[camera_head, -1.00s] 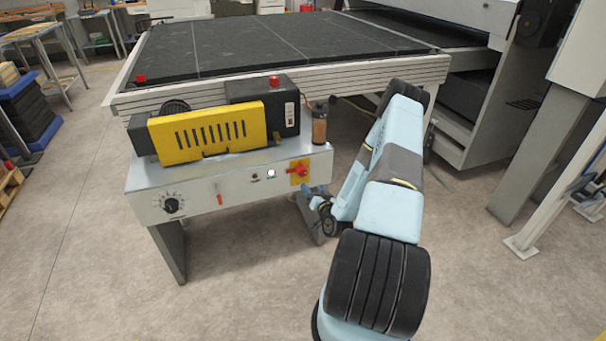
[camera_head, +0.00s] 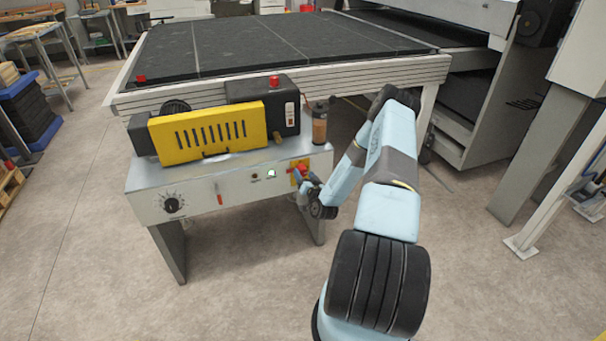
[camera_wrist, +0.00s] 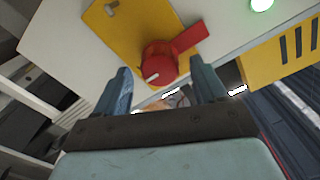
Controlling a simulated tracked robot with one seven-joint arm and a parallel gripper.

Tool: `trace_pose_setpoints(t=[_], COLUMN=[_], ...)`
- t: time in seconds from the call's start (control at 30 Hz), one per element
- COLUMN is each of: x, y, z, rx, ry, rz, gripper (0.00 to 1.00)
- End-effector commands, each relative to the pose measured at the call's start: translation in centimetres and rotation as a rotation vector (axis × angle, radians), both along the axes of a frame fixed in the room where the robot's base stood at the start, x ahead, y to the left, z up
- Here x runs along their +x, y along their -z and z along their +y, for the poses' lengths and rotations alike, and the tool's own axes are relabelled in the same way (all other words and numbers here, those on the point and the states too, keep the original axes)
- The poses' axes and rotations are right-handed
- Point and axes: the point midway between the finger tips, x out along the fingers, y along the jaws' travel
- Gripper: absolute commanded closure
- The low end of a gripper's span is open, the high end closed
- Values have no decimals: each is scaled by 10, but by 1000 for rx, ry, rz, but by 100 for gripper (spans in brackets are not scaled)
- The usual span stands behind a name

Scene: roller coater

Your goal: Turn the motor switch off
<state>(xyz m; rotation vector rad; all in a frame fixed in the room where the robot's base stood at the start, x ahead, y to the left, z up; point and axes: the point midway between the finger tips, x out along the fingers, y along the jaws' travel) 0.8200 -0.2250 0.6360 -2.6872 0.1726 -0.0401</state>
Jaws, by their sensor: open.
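A red rotary switch (camera_wrist: 158,62) with a flat handle sits on a yellow plate (camera_wrist: 120,25) on the grey control panel. In the wrist view its handle points up and to the right. My gripper (camera_wrist: 160,70) is open, with one finger on each side of the knob; I cannot tell whether they touch it. In the head view, my gripper (camera_head: 307,184) is at the panel's right end and partly hides the yellow plate (camera_head: 297,170). A lit green lamp (camera_head: 271,173) is left of that plate; it also shows in the wrist view (camera_wrist: 262,4).
The panel (camera_head: 240,188) also carries a black dial (camera_head: 172,204) and a small red lever (camera_head: 219,195). Above stand a yellow slotted cover (camera_head: 210,133), a black box (camera_head: 262,100) and a cup-like container (camera_head: 319,124). The floor in front is clear.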

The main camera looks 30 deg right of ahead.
Motion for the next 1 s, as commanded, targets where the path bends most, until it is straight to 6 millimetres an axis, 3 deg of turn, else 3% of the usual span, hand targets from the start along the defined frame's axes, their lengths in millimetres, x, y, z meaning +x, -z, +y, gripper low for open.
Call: trace_pose_setpoints(t=[0.23, 0.57, 1.0], x=[21, 24, 23], y=[1, 0, 0], z=[-3, -3, -3], rx=[-1, -1, -1], ry=[0, 0, 0], rz=[1, 1, 1], gripper=[29, 29, 70])
